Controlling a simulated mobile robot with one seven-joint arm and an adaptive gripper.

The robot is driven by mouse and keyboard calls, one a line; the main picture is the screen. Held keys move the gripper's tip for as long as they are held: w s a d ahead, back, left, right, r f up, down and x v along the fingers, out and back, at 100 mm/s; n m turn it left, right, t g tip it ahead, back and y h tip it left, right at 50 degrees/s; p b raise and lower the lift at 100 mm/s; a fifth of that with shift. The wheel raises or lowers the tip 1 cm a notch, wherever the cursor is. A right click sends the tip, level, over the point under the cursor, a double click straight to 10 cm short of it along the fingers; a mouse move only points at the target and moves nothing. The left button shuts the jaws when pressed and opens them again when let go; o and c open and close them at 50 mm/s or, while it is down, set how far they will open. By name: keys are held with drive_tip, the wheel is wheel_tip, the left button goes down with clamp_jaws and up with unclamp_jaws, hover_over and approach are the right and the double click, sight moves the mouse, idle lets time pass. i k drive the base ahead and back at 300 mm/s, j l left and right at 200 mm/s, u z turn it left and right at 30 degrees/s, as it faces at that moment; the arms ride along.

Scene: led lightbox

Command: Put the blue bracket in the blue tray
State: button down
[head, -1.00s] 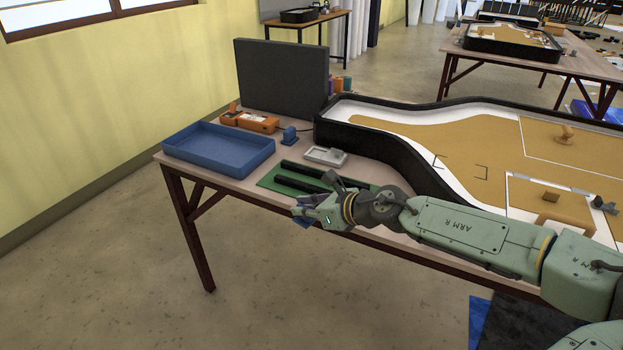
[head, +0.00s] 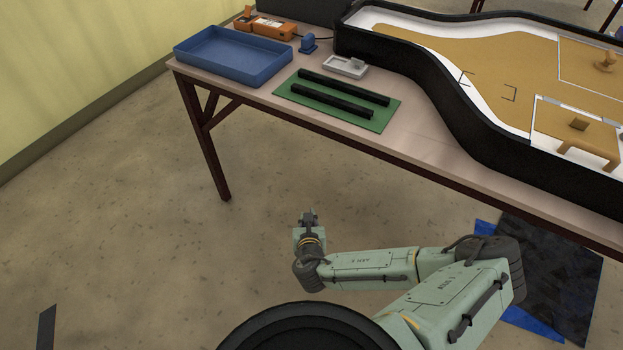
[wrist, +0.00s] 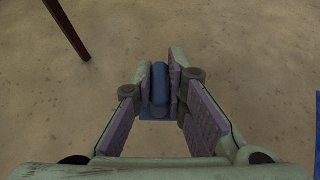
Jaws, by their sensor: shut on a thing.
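My gripper (head: 309,216) is in front of the table, out over the floor, with the arm folded back. In the wrist view its fingers (wrist: 161,88) are shut on a blue piece, the blue bracket (wrist: 160,84), whose rounded upright part sits between the pads and whose flat part shows below. In the head view I cannot make out the bracket at the gripper. The blue tray (head: 232,72) stands at the table's left end, and its visible floor is empty. The gripper is well apart from it, nearer to me.
A small blue upright piece (head: 308,44) stands right of the tray, by an orange device (head: 272,29). A green mat (head: 378,123) with two black bars and a grey fixture (head: 345,68) lie further right. A black-walled board (head: 440,95) fills the table's right. Floor around the gripper looks clear.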

sight(232, 58)
drive_tip(key=u, duration=0.7)
drive_tip(key=i+u, duration=0.5)
drive_tip(key=i, duration=0.25)
drive_tip(key=i+l, duration=0.15)
drive_tip(key=i, duration=0.25)
